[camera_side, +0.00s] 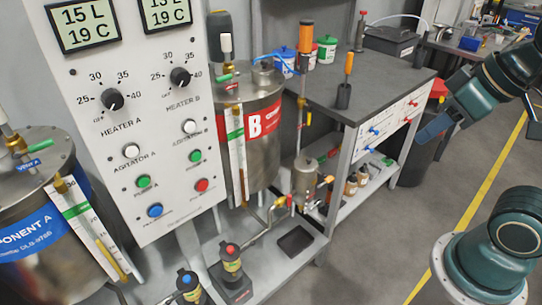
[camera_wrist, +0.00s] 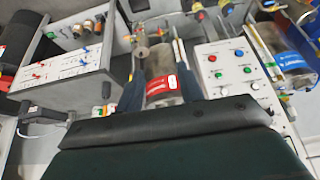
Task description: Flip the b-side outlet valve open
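The silver B tank (camera_side: 262,150) with its red B label stands right of the control panel in the side view. In the wrist view, the tank (camera_wrist: 158,62) appears upside down between the fingers. A bent outlet pipe (camera_side: 262,222) runs from its lower part to fittings with a small red handle (camera_side: 290,201), probably the b-side outlet valve. The handle is too small to tell whether it is open or closed. My gripper (camera_side: 433,127) is at the right, well away from the tank and pipe. In the wrist view its fingers (camera_wrist: 158,80) are apart and empty.
The control panel (camera_side: 140,190) and blue-labelled A tank (camera_side: 40,228) stand to the left. Pumps (camera_side: 232,262) sit low in front of the panel. A grey bench (camera_side: 350,88) with tools and a lower shelf stands behind. Open floor (camera_side: 385,235) lies at the right.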

